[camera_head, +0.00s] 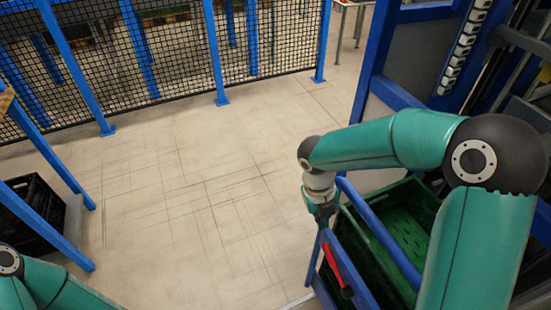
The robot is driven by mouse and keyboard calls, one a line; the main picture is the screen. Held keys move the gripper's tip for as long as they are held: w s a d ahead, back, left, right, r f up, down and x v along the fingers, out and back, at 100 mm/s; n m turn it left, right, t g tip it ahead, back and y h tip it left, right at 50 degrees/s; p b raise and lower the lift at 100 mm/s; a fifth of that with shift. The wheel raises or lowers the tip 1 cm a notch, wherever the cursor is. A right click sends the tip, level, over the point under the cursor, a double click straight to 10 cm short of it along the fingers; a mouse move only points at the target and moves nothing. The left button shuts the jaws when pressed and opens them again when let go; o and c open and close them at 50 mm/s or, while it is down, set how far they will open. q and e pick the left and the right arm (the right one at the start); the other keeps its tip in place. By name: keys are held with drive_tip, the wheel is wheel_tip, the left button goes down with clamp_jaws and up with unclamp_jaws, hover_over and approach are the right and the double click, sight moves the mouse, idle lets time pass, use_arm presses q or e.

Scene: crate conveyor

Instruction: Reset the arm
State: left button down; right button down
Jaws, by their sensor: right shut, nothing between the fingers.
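My right arm (400,140) reaches in from the right side, and its forearm points left. My right gripper (322,218) hangs down at the arm's end, shut and empty, beside the blue rail by the green crate. The fingertips are small and partly lost against the blue frame. Only a bit of my left arm (50,286) shows in the bottom left corner. My left gripper is out of view.
A green crate (425,207) sits behind a blue rail (380,232), partly hidden by my right arm. A red handle-like part (333,262) is on the frame below the gripper. A black crate (30,215) stands left. The middle floor (200,220) is clear up to the mesh fence (180,60).

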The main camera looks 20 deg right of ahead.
drive_tip(key=s+a+f+m+g+y+p, duration=0.1)
drive_tip(key=s+a+f+m+g+y, duration=0.15)
drive_tip(key=s+a+f+m, duration=0.5)
drive_tip(key=s+a+f+m+g+y+p, duration=0.1)
drive_tip(key=s+a+f+m+y, duration=0.3)
drive_tip(key=s+f+m, duration=0.6)
drive_tip(key=w+f+m+t, duration=0.2)
drive_tip(key=w+m+t, duration=0.3)
drive_tip(key=m, duration=1.5)
drive_tip(key=shift+w+a+h, duration=0.2)
drive_tip(key=shift+w+h, duration=0.1)
drive_tip(key=shift+h, duration=0.05)
drive_tip(key=shift+s+f, duration=0.1)
